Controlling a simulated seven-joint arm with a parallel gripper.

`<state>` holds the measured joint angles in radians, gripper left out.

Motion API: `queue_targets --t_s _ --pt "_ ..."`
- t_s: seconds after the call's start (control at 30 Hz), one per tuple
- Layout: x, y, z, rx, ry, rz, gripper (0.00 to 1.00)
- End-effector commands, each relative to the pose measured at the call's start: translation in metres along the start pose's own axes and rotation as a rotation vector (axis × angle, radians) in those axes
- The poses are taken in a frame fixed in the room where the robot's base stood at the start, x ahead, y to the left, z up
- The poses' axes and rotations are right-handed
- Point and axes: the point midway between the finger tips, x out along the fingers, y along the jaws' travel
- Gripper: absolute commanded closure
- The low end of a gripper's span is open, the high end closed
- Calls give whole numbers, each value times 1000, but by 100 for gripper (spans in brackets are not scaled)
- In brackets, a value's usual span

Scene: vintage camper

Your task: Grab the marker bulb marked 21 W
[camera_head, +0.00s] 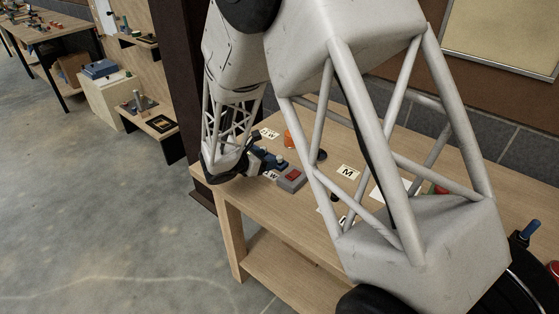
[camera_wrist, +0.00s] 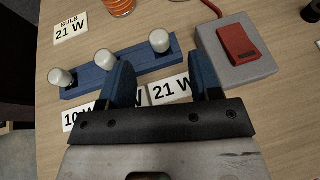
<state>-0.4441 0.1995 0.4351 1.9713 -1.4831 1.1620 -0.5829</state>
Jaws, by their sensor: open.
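A blue rack (camera_wrist: 135,61) holds three white bulbs in the wrist view: a left bulb (camera_wrist: 62,77), a middle bulb (camera_wrist: 104,59) and a right bulb (camera_wrist: 159,40). A 21 W card (camera_wrist: 171,90) lies on the near side, toward the rack's right end. A 10 W card (camera_wrist: 76,119) lies near the left end; my left finger hides what is between them. My gripper (camera_wrist: 161,66) is open and empty, its fingers on either side of the 21 W card, nearer me than the right bulb. In the head view the rack (camera_head: 270,159) is partly hidden by my gripper.
A grey box with a red switch (camera_wrist: 238,47) stands just right of the rack, close to my right finger. A card reading BULB 21 W (camera_wrist: 70,30) lies behind the rack. An orange object (camera_wrist: 119,5) stands at the back. The wooden bench (camera_head: 233,187) has its edge at left.

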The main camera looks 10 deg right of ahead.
Motion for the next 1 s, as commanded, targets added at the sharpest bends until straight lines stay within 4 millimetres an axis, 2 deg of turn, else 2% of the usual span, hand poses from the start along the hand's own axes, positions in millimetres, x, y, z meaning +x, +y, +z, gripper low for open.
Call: queue_targets --t_s 0.27,0.7,1.0 --pt "3 0 0 0 0 -1 42" --pt "45 1 -1 1 0 -1 42" --pt "52 1 -2 1 0 0 42"
